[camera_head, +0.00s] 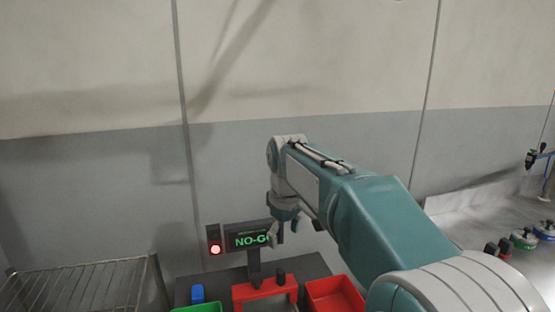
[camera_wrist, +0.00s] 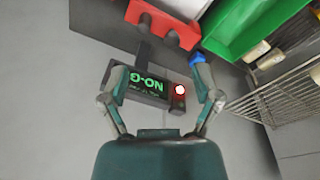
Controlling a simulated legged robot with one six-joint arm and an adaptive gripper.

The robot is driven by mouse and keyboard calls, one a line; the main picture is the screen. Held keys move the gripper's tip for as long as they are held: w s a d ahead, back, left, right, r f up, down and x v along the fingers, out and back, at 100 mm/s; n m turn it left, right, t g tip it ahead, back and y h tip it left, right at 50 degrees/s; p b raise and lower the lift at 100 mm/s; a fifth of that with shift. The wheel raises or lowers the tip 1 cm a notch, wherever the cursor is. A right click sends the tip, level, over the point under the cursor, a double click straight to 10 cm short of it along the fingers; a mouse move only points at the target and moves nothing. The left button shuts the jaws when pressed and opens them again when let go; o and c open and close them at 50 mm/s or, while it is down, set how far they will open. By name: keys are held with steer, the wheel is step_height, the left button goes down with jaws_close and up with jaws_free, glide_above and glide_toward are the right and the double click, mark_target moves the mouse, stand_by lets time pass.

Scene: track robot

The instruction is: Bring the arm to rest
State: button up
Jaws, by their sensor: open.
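My arm reaches out from the lower right in the head view, bent at the elbow, with its wrist turned down. My gripper (camera_head: 283,232) hangs in front of the display sign, partly covering its right end. In the wrist view my gripper (camera_wrist: 160,97) is open, its two fingers spread wide, with nothing between them held. Past the fingers the display sign (camera_wrist: 138,86) shows green "NO-G" lettering, with its last part hidden in the head view (camera_head: 232,241). A red lamp (camera_head: 215,249) glows at its left end.
A red block stand (camera_head: 265,290), a red bin (camera_head: 335,294), a green bin (camera_head: 197,309) and a blue item (camera_head: 198,293) sit on the dark bench. A wire rack (camera_head: 80,285) stands at left. At right is a pale surface (camera_head: 480,215) with several small coloured items. The wall above is clear.

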steer(key=s+d+r+m+t, duration=0.1)
steer(key=s+d+m, duration=0.1)
steer(key=s+d, duration=0.4)
steer(key=s+d+r+m+t, duration=0.1)
steer(key=s+d+m, duration=0.25)
steer(key=s, duration=0.45)
steer(key=s+d+f+m+t, duration=0.1)
steer(key=s+d+f+m, duration=0.1)
steer(key=s, duration=0.4)
steer(key=s+d+f+m+t, duration=0.1)
steer(key=s+d+f, duration=0.1)
steer(key=s+f, duration=0.3)
steer(key=shift+s+d+m, duration=0.35)
steer(key=shift+s+d, duration=0.05)
steer(key=shift+s, duration=0.4)
